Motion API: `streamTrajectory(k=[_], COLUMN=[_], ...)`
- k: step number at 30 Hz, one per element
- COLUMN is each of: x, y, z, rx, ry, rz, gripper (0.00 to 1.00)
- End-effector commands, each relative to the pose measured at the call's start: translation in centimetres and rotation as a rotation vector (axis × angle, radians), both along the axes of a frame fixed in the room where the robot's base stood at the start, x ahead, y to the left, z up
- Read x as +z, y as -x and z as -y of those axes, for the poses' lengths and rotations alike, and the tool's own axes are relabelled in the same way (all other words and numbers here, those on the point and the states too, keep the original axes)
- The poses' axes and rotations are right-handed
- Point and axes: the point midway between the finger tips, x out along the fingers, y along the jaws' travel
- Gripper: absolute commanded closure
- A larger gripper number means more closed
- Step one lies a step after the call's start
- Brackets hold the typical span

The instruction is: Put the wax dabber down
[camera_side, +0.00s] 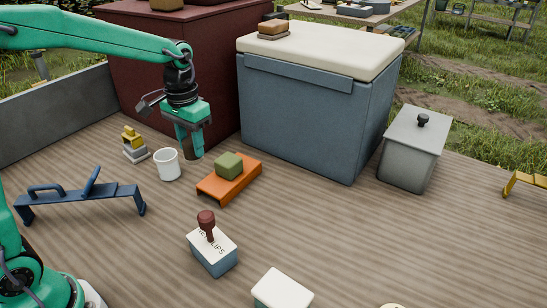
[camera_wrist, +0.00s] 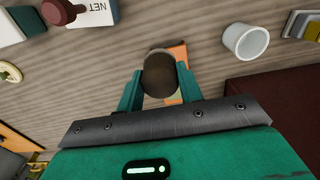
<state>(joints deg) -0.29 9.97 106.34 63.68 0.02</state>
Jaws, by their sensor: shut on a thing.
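My gripper (camera_side: 191,148) points down above the deck, between the white cup (camera_side: 167,164) and the orange stand (camera_side: 240,178). In the wrist view its two green fingers close on a round dark brown thing (camera_wrist: 160,75), which I take to be the wax dabber. Only its rounded end shows there, and in the side view the fingers mostly hide it. The orange stand carries a green block (camera_side: 229,164).
A blue-grey cooler (camera_side: 295,120) and a dark red box (camera_side: 135,75) stand behind. A blue bracket (camera_side: 85,196) is at left, with a small yellow-and-grey item (camera_side: 133,145) near the cup. A box with a dark red stamp (camera_side: 207,222) stands in front.

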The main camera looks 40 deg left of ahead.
Motion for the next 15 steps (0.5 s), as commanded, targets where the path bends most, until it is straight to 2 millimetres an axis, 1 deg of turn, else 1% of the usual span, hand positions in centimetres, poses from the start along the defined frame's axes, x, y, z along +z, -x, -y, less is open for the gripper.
streamTrajectory(k=[5,8,11,14,15], x=[0.0,-0.1,-0.2,-0.3,-0.4], y=[-1.0,-2.0,-3.2,-4.4,-4.8], z=[-1.6,-3.3,-5.7,-8.7,-10.0], rx=[0.035,0.072,0.12,0.178,0.202], ry=[0.0,0.0,0.0,0.0,0.0], rz=[0.0,0.0,-0.001,-0.001,-0.001], gripper=[0.9,0.9,0.9,0.9,0.9])
